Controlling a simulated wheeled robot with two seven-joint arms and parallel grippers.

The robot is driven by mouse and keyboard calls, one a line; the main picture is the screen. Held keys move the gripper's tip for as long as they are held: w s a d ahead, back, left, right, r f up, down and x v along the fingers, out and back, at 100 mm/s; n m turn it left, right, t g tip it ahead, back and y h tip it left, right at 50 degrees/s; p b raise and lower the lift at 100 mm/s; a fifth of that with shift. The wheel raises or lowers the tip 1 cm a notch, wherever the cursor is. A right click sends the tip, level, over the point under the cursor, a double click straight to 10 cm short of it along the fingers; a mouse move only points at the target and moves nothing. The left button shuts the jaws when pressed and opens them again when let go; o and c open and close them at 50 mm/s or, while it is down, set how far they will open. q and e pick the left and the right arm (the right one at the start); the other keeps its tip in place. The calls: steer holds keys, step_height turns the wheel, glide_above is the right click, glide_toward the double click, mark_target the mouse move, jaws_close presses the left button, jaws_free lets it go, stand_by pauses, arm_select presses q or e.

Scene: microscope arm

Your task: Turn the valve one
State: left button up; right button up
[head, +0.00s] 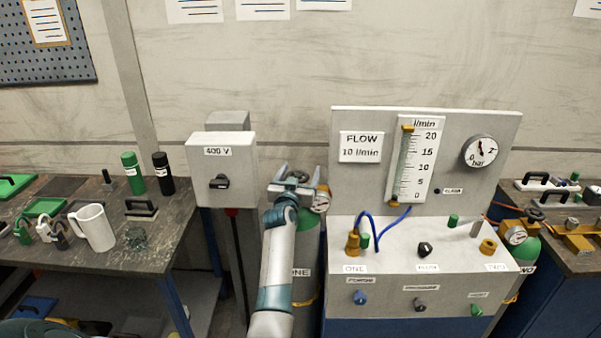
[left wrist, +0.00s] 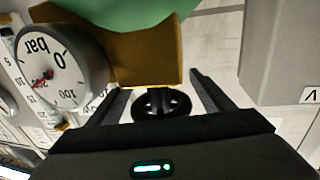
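The valve of cylinder one is a small black handwheel (left wrist: 161,104) on a brass block (left wrist: 150,65), seen in the left wrist view. My left gripper (head: 297,177) is at the top of this cylinder. In the left wrist view the open fingers (left wrist: 160,92) are on either side of the handwheel, with gaps to it. My right gripper is not in view.
The grey 400 V box (head: 222,170) stands left of my gripper, and the flow panel (head: 375,180) stands right. A second cylinder (head: 528,246) with its own handwheel (head: 535,213) is at far right.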

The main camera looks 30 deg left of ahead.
arm_select(q)
steer(key=shift+s+d, duration=0.1)
steer(key=shift+s, duration=0.05)
steer(key=shift+s+d+f+b, duration=0.1)
steer(key=shift+s+d+b, duration=0.15)
steer(key=shift+s, duration=0.3)
steer(key=b+v, duration=0.4)
steer(key=v, duration=1.2)
steer(key=shift+w, duration=0.1)
steer(key=shift+c, duration=0.2)
